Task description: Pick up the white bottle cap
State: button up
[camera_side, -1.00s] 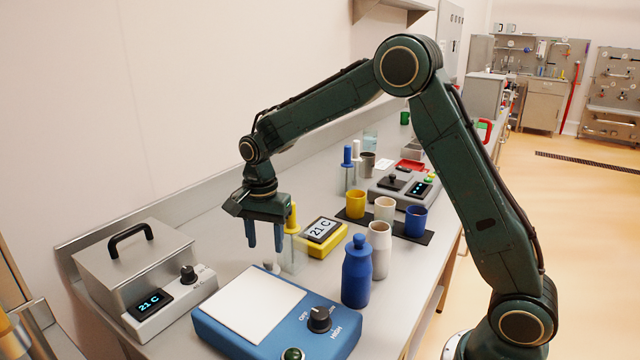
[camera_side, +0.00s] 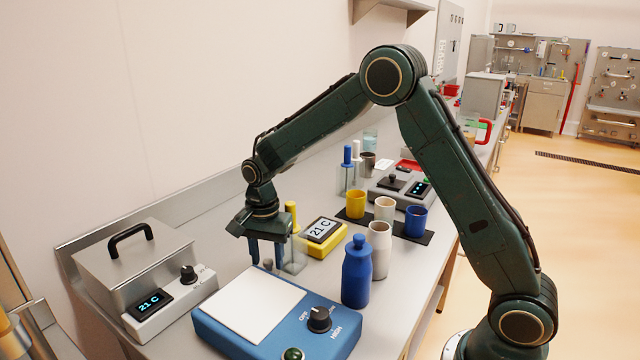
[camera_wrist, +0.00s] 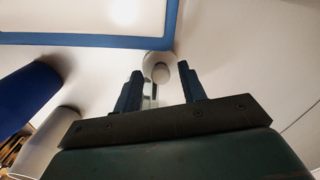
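The white bottle cap (camera_wrist: 158,68) shows in the wrist view as a small pale round piece with a knob on top. It rests on the bench beside the blue-edged hot plate. In the side view it is tiny and largely hidden by my gripper. My gripper (camera_side: 266,256) points straight down just above it. In the wrist view my gripper (camera_wrist: 160,80) is open, with one dark blue finger to each side of the cap and a gap between. I cannot tell whether the fingertips reach down to its level. The open-topped white bottle (camera_side: 379,252) stands upright to the right.
The blue hot plate (camera_side: 325,338) with its white top lies just in front of my gripper. A blue bottle (camera_side: 356,280) stands right of it. A clear holder with a yellow-topped tool (camera_side: 292,220) and a yellow 21 C display (camera_side: 311,251) are close behind. A metal heater box (camera_side: 135,260) is left.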

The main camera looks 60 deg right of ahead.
aim_at(268, 261)
grip_shut()
jog(key=shift+r, duration=0.15)
notch_tip(268, 261, up, 20)
dwell(0.7)
dwell(0.5)
jog(key=s+d+f+m, duration=0.1)
jog(key=s+d+m, duration=0.2)
jog(key=s+d, duration=0.4)
jog(key=s+d+f+m, duration=0.2)
jog(key=s+d, duration=0.5)
jog(key=s, duration=0.5)
jog(key=shift+s+m, duration=0.25)
jog(key=shift+m, duration=0.25)
